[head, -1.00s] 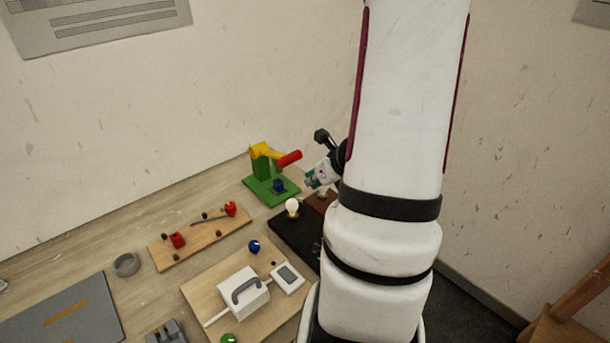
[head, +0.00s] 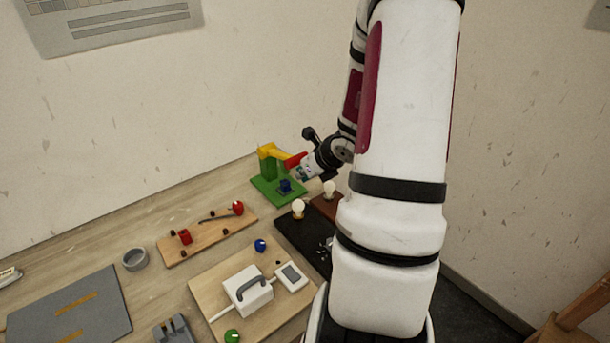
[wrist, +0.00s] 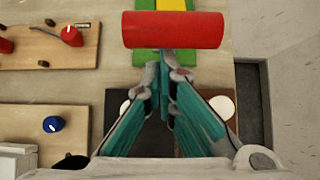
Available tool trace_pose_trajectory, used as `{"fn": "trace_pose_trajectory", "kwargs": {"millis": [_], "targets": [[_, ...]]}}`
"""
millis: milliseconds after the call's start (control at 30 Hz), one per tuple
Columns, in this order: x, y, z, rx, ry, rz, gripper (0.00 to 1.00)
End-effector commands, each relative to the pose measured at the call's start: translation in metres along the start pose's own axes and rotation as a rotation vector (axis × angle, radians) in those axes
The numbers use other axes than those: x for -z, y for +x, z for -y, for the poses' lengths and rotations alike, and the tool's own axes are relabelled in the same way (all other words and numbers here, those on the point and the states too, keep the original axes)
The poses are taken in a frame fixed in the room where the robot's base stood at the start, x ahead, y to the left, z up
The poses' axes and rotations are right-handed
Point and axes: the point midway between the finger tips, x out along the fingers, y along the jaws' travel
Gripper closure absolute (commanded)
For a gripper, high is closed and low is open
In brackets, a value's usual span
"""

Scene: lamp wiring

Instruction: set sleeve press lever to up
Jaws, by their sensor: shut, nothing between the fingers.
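The sleeve press has a green base (head: 277,195), a green post and a yellow lever arm (head: 276,153) ending in a red handle (head: 295,160). The arm reaches from the post's top towards my gripper. A dark blue part (head: 285,186) sits on the base under it. My gripper (head: 300,175) is shut and empty, close below the handle in the head view. In the wrist view, the red handle (wrist: 172,30) lies crosswise just beyond the fingertips (wrist: 166,62) and hides much of the press. I cannot tell whether fingertips and handle touch.
Two bulbs (head: 298,208) (head: 329,188) stand on dark and brown pads to the right of the press. A wooden board (head: 195,243) with red parts lies to its left. A board with a white box (head: 248,290) and blue knob (head: 260,245) is nearer. The wall is close behind.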

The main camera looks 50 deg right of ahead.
Motion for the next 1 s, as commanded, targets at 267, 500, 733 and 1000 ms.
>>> {"fn": "trace_pose_trajectory", "kwargs": {"millis": [267,500,733,1000], "targets": [[-0.003,-0.004,-0.001,-0.007,-0.004,-0.019,1.0],[-0.016,-0.016,0.0,-0.004,-0.006,-0.086,1.0],[-0.031,-0.022,0.0,0.0,-0.002,-0.096,1.0],[-0.032,-0.021,0.0,-0.001,-0.001,-0.096,1.0]]}}
